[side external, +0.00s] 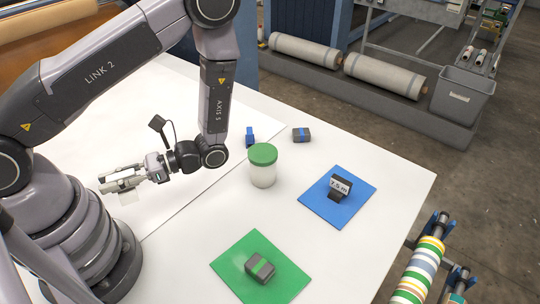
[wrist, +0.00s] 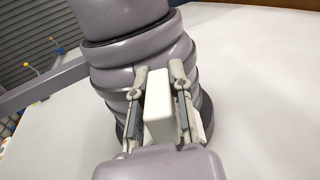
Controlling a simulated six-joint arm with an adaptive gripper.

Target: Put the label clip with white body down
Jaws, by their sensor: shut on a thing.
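My gripper (side external: 120,180) is at the left of the side external view, close to my own base and above the white table. In the wrist view my gripper (wrist: 159,82) has its two fingers on either side of a plain white block, the white-bodied label clip (wrist: 158,112), and is shut on it. In the side external view the white clip (side external: 128,198) shows as a small pale piece just below the fingers. No print on it can be read. The gap between it and the table is hard to judge.
A blue mat (side external: 318,209) bears a black clip (side external: 338,190) reading "7.5 m". A green mat (side external: 237,263) bears a grey block with a green band (side external: 260,268). A green-lidded jar (side external: 263,167), a blue piece (side external: 250,137) and a grey-blue block (side external: 301,135) stand farther back.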

